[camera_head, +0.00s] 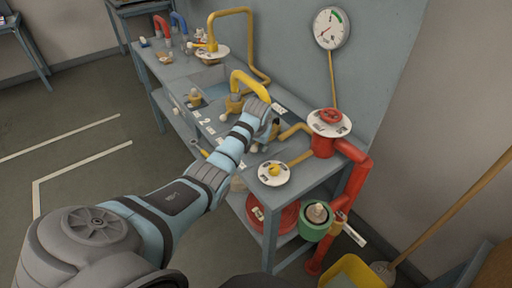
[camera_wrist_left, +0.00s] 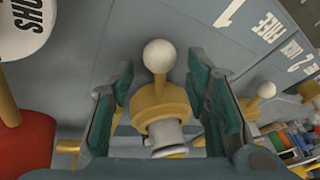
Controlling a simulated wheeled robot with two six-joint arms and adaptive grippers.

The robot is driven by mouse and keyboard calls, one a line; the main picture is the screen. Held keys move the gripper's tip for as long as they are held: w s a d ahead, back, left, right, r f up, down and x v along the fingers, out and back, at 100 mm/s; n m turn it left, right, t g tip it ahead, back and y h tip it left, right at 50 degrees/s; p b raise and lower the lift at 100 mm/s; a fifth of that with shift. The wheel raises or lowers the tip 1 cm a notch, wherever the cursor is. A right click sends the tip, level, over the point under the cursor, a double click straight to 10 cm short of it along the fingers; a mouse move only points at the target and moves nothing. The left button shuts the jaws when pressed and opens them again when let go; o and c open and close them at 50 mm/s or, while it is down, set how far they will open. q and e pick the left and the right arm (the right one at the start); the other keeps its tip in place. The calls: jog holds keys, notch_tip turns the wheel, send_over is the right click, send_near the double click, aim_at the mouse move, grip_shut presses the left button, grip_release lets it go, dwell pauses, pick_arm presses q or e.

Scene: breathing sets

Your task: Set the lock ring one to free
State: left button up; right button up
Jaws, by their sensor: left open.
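Lock ring one (camera_wrist_left: 160,100) is a brass-coloured ring with a white ball knob (camera_wrist_left: 159,55) on a short stem, on a grey fitting. In the left wrist view it sits between the two green-padded fingers of my left gripper (camera_wrist_left: 160,78). The gripper is open, with a gap to the ring on each side. A white "1" (camera_wrist_left: 228,13) and the word "FREE" (camera_wrist_left: 268,27) are printed on the bench panel up and right of the knob. In the head view my left gripper (camera_head: 268,128) is over the bench and hides most of the ring.
A second ring with a white knob (camera_wrist_left: 266,90) is to the right, by the "2" label. A red valve and pipe (camera_head: 324,145) and a white disc with a yellow knob (camera_head: 274,173) stand close by. Yellow pipes (camera_head: 249,84) rise behind my gripper. A gauge (camera_head: 331,28) hangs on the wall.

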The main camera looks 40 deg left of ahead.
pick_arm(q)
jog(key=shift+w+f, duration=0.1)
jog(key=shift+f, duration=0.2)
jog(key=shift+r, duration=0.1)
jog(key=shift+c, duration=0.2)
grip_shut()
